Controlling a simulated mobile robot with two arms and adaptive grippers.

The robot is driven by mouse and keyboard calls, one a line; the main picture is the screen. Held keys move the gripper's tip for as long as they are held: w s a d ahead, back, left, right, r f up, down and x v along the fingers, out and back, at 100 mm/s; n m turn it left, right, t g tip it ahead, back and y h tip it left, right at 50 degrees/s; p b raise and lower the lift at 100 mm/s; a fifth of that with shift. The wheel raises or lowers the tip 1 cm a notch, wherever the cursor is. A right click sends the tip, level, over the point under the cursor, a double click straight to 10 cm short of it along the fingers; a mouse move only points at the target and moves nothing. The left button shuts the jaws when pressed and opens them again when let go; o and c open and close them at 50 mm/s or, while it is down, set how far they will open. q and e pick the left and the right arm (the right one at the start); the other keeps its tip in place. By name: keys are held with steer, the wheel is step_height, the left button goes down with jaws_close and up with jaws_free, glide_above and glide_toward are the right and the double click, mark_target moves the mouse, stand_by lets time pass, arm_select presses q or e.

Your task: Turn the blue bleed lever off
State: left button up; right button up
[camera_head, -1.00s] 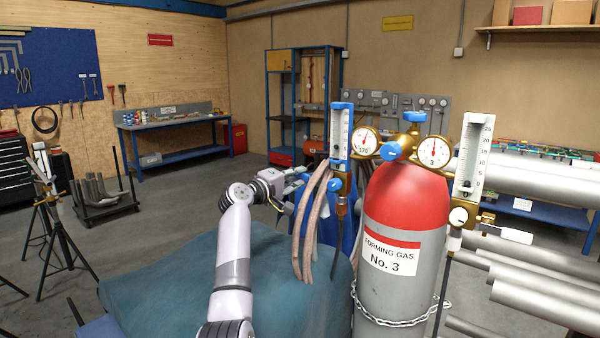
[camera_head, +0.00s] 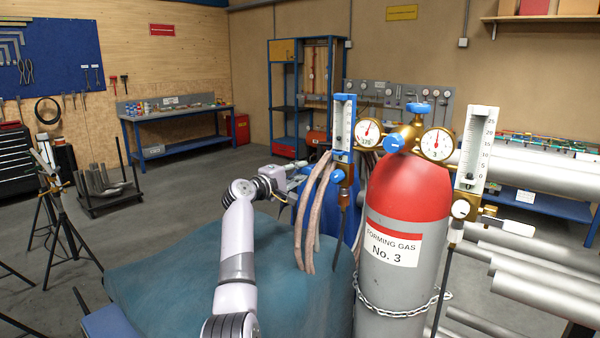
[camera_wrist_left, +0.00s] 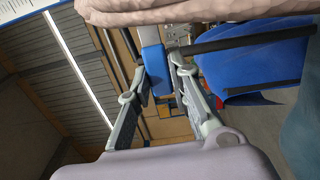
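The forming gas cylinder (camera_head: 400,280) has a red top, two round gauges and flowmeters on both sides. The left flowmeter (camera_head: 343,128) has blue blocks at its top and a blue knob (camera_head: 338,176) below. My left gripper (camera_head: 294,180) is just left of this flowmeter, partly behind the hoses. In the left wrist view a blue bar (camera_wrist_left: 154,62), seemingly the bleed lever, shows between the spread fingertips of my left gripper (camera_wrist_left: 159,78). I cannot tell whether they touch it. In the head view the hoses and gripper obscure the lever. My right gripper is in no view.
Pinkish hoses (camera_head: 310,215) hang close beside my left gripper and cross the top of the wrist view. A teal-covered surface (camera_head: 160,270) lies below my left arm. A chain (camera_head: 400,313) wraps the cylinder. Steel pipes (camera_head: 545,290) lie at the right.

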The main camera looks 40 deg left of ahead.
arm_select(q)
steer(key=o, duration=0.4)
steer(key=shift+a+f, duration=0.1)
steer(key=shift+s, duration=0.25)
steer(key=s, duration=1.1)
steer(key=shift+s+d, duration=0.25)
steer(key=shift+d, duration=0.15)
